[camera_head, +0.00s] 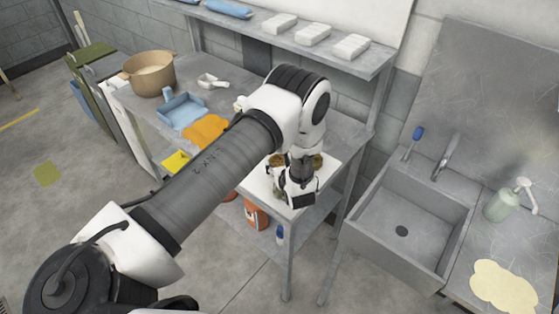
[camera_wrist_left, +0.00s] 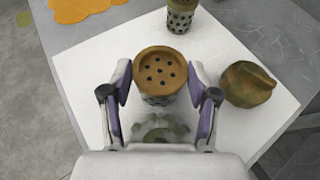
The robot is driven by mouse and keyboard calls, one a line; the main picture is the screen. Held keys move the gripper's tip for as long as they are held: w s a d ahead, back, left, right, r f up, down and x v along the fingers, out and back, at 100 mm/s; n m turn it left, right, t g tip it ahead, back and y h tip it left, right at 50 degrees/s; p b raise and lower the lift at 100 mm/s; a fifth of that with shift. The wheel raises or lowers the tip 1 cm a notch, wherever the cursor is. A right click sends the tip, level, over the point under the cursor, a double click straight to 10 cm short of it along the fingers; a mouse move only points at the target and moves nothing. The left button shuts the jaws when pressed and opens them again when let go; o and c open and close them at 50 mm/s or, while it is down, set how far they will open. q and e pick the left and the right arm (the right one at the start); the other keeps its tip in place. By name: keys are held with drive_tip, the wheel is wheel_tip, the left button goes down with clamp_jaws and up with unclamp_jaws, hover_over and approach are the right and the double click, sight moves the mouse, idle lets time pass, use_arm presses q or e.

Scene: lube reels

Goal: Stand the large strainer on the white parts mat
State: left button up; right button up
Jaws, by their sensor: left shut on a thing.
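The large strainer (camera_wrist_left: 161,68), a brownish-orange cylinder with a holed top and dark side slots, is between the fingers of my left gripper (camera_wrist_left: 162,100) in the left wrist view. The gripper is shut on it. Its holed end faces the camera; I cannot tell whether its base touches the mat. The white parts mat (camera_wrist_left: 85,62) spreads below and around it. In the head view, my left gripper (camera_head: 298,195) is over the mat (camera_head: 262,186) at the bench's right end and hides most of the strainer. My right gripper is not in view.
A smaller slotted strainer (camera_wrist_left: 181,18) stands at the mat's far edge. A greenish-brown rounded part (camera_wrist_left: 248,85) is close on the right. A pale green toothed part (camera_wrist_left: 165,130) lies below the gripper. A blue tray (camera_head: 183,110) and orange cloth (camera_head: 205,130) are left; a sink (camera_head: 405,225) is right.

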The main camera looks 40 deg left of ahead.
use_arm(q)
drive_tip(key=shift+f, duration=0.25)
drive_tip(key=o, duration=1.3)
drive_tip(key=shift+r, duration=0.1)
drive_tip(key=shift+r, duration=0.1)
